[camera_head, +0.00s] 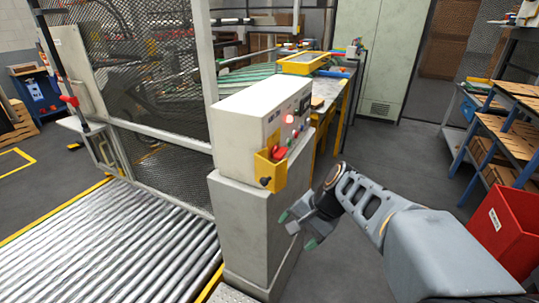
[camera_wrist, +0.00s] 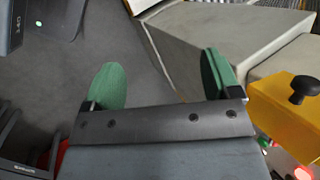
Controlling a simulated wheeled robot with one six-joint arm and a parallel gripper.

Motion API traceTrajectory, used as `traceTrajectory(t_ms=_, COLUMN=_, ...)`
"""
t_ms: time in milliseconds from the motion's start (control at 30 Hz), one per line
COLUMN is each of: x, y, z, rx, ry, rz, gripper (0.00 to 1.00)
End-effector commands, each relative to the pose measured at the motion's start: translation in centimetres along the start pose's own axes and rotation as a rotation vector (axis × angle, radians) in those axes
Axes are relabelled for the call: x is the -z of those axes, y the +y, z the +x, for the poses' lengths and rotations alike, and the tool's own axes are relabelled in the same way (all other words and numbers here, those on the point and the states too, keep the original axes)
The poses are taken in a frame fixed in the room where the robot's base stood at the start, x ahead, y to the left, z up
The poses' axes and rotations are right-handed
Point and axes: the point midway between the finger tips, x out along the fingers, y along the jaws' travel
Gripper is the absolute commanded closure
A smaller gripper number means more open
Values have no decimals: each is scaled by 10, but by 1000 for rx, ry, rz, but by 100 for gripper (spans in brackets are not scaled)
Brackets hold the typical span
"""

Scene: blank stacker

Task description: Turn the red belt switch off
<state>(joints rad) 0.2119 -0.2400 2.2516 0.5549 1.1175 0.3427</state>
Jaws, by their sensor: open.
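The control box (camera_head: 245,118) is a pale cabinet on a grey pedestal (camera_head: 238,225). A red switch (camera_head: 279,153) sits in a yellow housing (camera_head: 268,172) on its front, with a black knob (camera_head: 265,181) below. I cannot tell the switch's position. The yellow housing also shows at the right of the wrist view (camera_wrist: 283,112), with the black knob (camera_wrist: 304,89) on it. My gripper (camera_head: 298,231) is open and empty, beside the pedestal and lower than the switch. Its green fingertips are spread apart in the wrist view (camera_wrist: 161,80), with floor and pedestal beyond.
A lit red lamp (camera_head: 289,118) and small buttons are on the box's panel. A roller conveyor (camera_head: 105,240) and a mesh fence (camera_head: 150,80) lie left. A red bin (camera_head: 508,230) and a shelf rack (camera_head: 500,120) stand right. Floor between pedestal and rack is clear.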

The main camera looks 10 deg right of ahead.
Motion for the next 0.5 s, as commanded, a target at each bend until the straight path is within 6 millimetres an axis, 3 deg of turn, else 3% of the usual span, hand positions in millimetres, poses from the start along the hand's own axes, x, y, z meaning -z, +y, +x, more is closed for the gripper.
traceTrajectory(t_ms=100, x=43, y=-34, z=-2, rx=216, ry=-197, rz=417, gripper=17)
traceTrajectory(t_ms=200, x=80, y=-55, z=-13, rx=379, ry=-354, rz=676, gripper=17)
traceTrajectory(t_ms=500, x=171, y=-74, z=-58, rx=731, ry=-718, rz=1082, gripper=17)
